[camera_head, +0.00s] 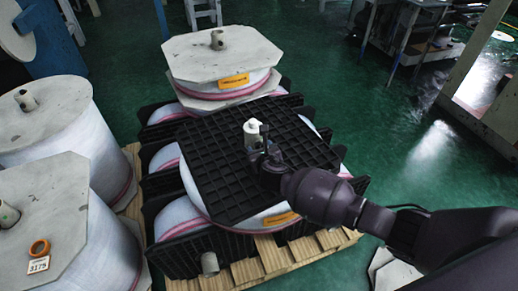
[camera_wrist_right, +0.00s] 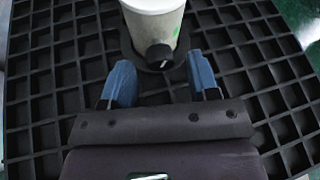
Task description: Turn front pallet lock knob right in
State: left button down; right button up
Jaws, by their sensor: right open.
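A black lock knob (camera_wrist_right: 159,54) with a pale mark on its face sits low on the side of a white upright post (camera_wrist_right: 153,22) in the right wrist view. The post (camera_head: 251,128) stands in the middle of a black gridded pallet (camera_head: 215,165) in the head view. My right gripper (camera_wrist_right: 160,74) is open, with one blue finger on each side of the knob's line and a gap between them. The fingers seem just short of the knob, and no contact shows. In the head view my right gripper (camera_head: 264,150) hides the knob. My left gripper is out of view.
The black pallet lies on large white film rolls on a wooden pallet (camera_head: 275,258). A roll with a pale octagonal board (camera_head: 215,60) stands behind. Green floor (camera_head: 385,125) is open at the right.

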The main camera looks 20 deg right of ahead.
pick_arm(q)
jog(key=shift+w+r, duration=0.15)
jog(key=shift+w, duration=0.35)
pick_arm(e)
jog(key=shift+w+f, duration=0.15)
jog(key=shift+w, duration=0.4)
jog(key=c, duration=0.9)
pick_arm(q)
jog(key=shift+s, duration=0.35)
pick_arm(e)
jog(key=shift+d, duration=0.1)
